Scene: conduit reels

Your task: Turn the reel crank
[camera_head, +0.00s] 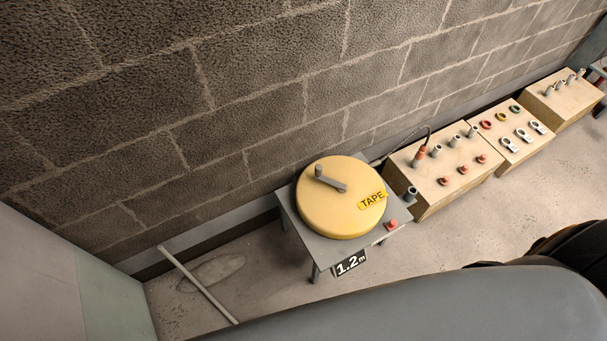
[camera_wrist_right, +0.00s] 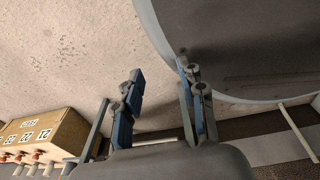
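A round yellow reel (camera_head: 335,210) marked TAPE lies flat on a small grey table (camera_head: 290,215) against the block wall. Its grey crank (camera_head: 330,182) is on top, with an upright knob at the end near the wall. No gripper touches the crank or the reel. My right gripper (camera_wrist_right: 165,95) shows in the right wrist view, with its two blue-padded fingers apart and nothing between them. It is away from the reel, over bare floor. My left gripper is not in view.
A red button (camera_head: 391,224) and a 1.2 m sign (camera_head: 351,263) are at the table's front. Wooden boxes (camera_head: 436,190) with plugs, rings and sockets stand to the right along the wall. A pale pole (camera_head: 198,284) lies at left. A light panel (camera_head: 70,275) stands at far left.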

